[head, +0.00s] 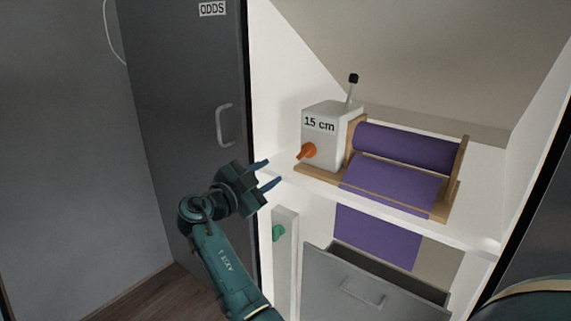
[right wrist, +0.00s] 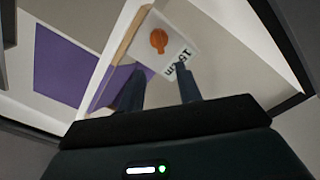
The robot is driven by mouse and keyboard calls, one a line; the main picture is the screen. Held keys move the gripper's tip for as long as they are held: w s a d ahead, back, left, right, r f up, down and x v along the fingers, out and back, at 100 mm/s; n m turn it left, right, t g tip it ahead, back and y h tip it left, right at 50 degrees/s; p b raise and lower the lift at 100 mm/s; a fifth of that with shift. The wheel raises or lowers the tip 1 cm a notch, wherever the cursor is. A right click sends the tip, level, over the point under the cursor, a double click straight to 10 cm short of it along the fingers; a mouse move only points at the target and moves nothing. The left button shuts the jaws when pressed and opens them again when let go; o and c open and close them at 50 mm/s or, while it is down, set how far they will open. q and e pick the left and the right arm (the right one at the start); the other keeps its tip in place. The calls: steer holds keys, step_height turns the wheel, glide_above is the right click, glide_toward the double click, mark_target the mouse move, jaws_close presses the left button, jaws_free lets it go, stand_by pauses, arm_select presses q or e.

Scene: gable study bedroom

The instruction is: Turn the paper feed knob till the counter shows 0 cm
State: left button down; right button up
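The paper feed knob (head: 306,151) is orange and sits on the front of a white box (head: 327,148) at the left end of the paper roller. The counter (head: 319,124) on that box reads 15 cm. The purple paper roll (head: 405,146) lies in a wooden frame, and its sheet hangs over the shelf edge. My right gripper (head: 273,172) is open and empty, to the left of the knob and apart from it. In the right wrist view the knob (right wrist: 159,40) shows beyond and between the two fingertips (right wrist: 160,70). My left gripper is not in view.
The white shelf (head: 470,236) carries the roller. A dark lever (head: 352,88) rises behind the box. Below are an open grey drawer (head: 365,285) and a green knob (head: 279,232) on a white post. A grey door marked ODDS (head: 185,120) stands at the left.

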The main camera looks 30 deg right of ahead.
mark_target(302, 154)
steer(key=x, duration=1.2)
steer(key=shift+d, duration=0.45)
steer(key=shift+c, duration=0.5)
jaws_close()
